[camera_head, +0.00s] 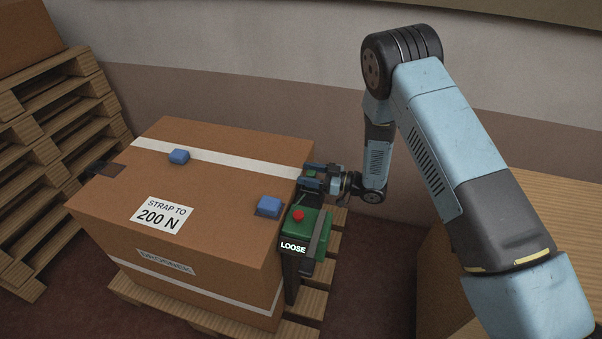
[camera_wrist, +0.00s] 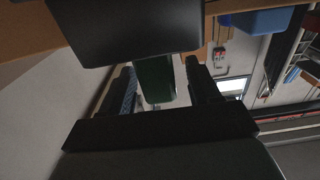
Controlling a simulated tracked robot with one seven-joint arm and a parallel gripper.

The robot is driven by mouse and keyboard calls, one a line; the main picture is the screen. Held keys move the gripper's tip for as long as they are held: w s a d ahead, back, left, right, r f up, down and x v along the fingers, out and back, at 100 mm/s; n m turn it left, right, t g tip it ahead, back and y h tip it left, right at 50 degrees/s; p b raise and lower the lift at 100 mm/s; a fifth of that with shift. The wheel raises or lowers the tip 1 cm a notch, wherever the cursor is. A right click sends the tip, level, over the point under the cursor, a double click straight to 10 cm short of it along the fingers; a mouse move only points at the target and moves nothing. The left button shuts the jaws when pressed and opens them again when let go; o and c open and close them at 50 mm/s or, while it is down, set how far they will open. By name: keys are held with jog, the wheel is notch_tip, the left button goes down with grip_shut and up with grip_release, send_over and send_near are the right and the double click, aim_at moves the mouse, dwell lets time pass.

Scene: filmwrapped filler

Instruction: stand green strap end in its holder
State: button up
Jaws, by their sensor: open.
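My gripper (camera_head: 316,181) is at the right edge of the carton's top, beside the green strapping unit. In the wrist view my gripper (camera_wrist: 162,85) has its two dark fingers spread apart, with a green piece (camera_wrist: 155,82) showing between or just beyond them. It looks like the green strap end, but I cannot tell whether the fingers touch it. A bit of green also shows at the gripper in the head view. A dark block (camera_wrist: 125,30) covers the upper part of the wrist view. I cannot make out the holder clearly.
The large carton (camera_head: 105,225) stands on a pallet (camera_head: 130,292), with white straps and two blue blocks (camera_head: 179,156). The green unit (camera_head: 318,219) has a red button and a lit LOOSE display. Stacked pallets (camera_head: 50,150) stand left. A wooden surface (camera_head: 555,215) is at right.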

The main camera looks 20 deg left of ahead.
jog(key=w+d, duration=0.1)
jog(key=d, duration=1)
jog(key=shift+w, duration=0.15)
